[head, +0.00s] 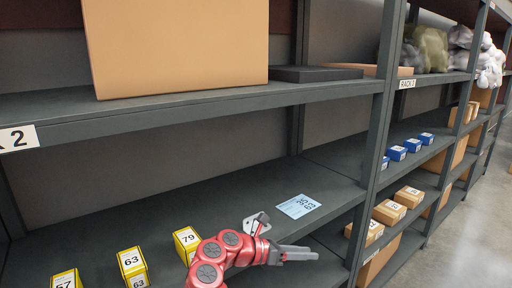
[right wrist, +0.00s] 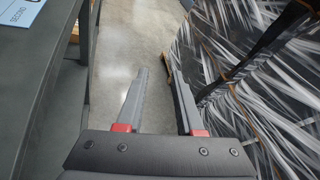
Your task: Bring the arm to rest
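My right arm (head: 225,256) is red and reaches in from the bottom of the head view, in front of the middle shelf. My right gripper (head: 300,253) points to the right. In the right wrist view its two grey fingers (right wrist: 160,100) stand apart with nothing between them, over the bare floor. My left gripper does not show in either view.
The grey shelf (head: 250,200) holds several yellow boxes (head: 131,264) and a light blue label card (head: 298,206). Blue boxes (head: 397,153) and brown boxes (head: 389,212) stand on the rack to the right. A wrapped dark load (right wrist: 250,80) stands right of the gripper; floor (right wrist: 130,40) lies between.

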